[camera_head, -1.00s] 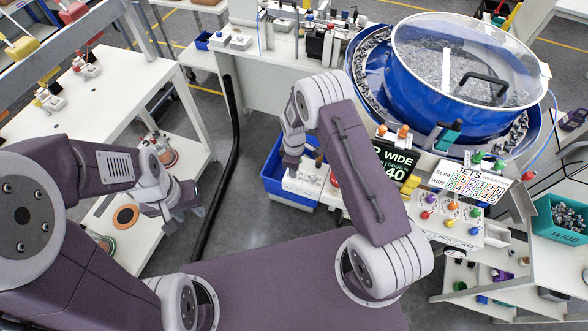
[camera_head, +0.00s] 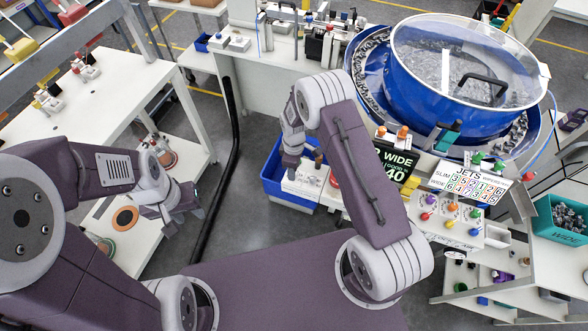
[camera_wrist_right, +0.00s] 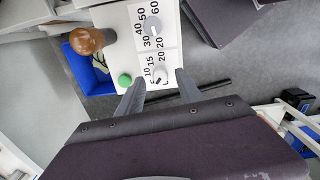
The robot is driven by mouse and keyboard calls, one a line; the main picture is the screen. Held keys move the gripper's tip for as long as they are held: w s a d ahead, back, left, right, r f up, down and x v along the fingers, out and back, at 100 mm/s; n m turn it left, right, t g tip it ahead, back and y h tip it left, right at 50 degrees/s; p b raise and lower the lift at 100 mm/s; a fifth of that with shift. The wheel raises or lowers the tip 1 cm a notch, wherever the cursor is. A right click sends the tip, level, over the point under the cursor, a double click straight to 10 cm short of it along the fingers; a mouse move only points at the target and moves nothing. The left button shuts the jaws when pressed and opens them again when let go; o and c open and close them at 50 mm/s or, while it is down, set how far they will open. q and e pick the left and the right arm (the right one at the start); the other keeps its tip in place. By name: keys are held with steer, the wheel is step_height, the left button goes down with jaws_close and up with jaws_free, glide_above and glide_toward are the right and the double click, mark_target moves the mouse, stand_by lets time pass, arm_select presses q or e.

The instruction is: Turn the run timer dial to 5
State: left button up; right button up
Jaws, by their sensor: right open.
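A white panel (camera_wrist_right: 118,50) with two number scales shows in the right wrist view. A small round dial (camera_wrist_right: 158,72) with a dark pointer sits by the numbers 5, 10, 15 and 20. A second grey dial (camera_wrist_right: 154,29) sits by the scale from 20 to 60. I cannot read which one is labelled run timer. My right gripper (camera_wrist_right: 160,82) is open, its fingertips on either side of the lower dial; contact cannot be told. The panel (camera_head: 303,183) is partly hidden by my right arm in the head view. My left gripper (camera_head: 184,204) is away at the left, its jaw opening unclear.
A green button (camera_wrist_right: 125,80) and a brown knob (camera_wrist_right: 88,40) stand close to the dials. A blue bin (camera_head: 275,180) sits beside the panel. A blue bowl feeder (camera_head: 425,85) and a jets panel (camera_head: 450,218) stand to the right.

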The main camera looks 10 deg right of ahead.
step_height(320, 180, up, 8)
steer(key=b, duration=0.1)
steer(key=shift+r+b, duration=0.2)
steer(key=shift+b, duration=0.2)
